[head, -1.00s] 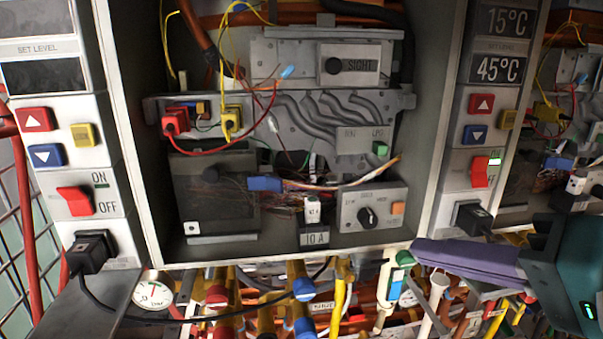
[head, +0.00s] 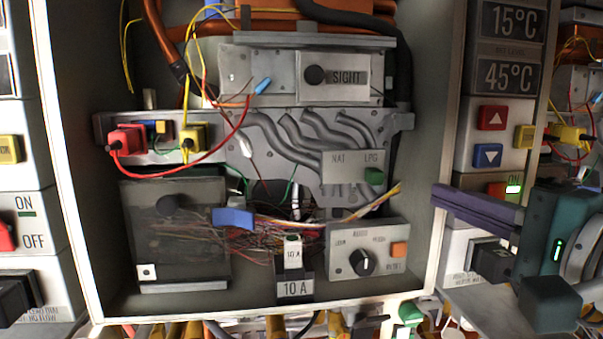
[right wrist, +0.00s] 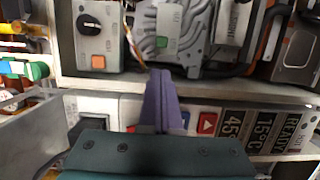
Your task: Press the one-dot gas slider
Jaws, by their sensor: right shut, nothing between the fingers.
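The gas slider is a small green block (head: 374,176) on a grey plate (head: 345,172) marked NAT and LPG, inside the open heater box. It sits at the LPG end. Any dot marks are too small to read. The green block also shows in the right wrist view (right wrist: 162,42), beyond my fingertips. My right gripper (head: 440,197) has purple fingers shut together, empty, pointing left at the box's right edge. It is right of the slider and a little lower, apart from it. In the right wrist view the fingers (right wrist: 158,78) point up toward the plate. My left gripper is not in view.
Below the plate is a panel with a black knob (head: 362,262) and an orange button (head: 399,249). Loose wires (head: 270,232) and a 10 A fuse (head: 293,260) lie left of it. The box's right wall (head: 445,120) stands between the plate and the display panel (head: 508,75).

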